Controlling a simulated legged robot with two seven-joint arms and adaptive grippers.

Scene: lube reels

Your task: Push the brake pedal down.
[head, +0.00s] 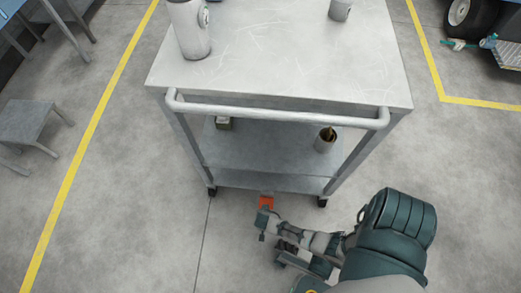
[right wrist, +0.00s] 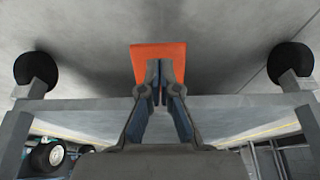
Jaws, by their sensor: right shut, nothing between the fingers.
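The brake pedal (head: 266,201) is a small orange-red plate at the bottom front edge of the grey cart, between its two front wheels. In the right wrist view the pedal (right wrist: 158,53) shows as an orange plate at the fingertips. My right gripper (head: 264,214) reaches in low from the right and is at the pedal in the head view. In the right wrist view its fingers (right wrist: 160,68) are together and empty, overlapping the pedal's lower part. I cannot tell whether they touch it. My left gripper is not in view.
The cart (head: 280,81) has a front handle bar (head: 280,112) above the pedal. A canister (head: 190,30) and a cup (head: 340,10) stand on top; a pot (head: 325,140) and a small box (head: 223,123) are on the lower shelf. A stool (head: 27,122) stands left.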

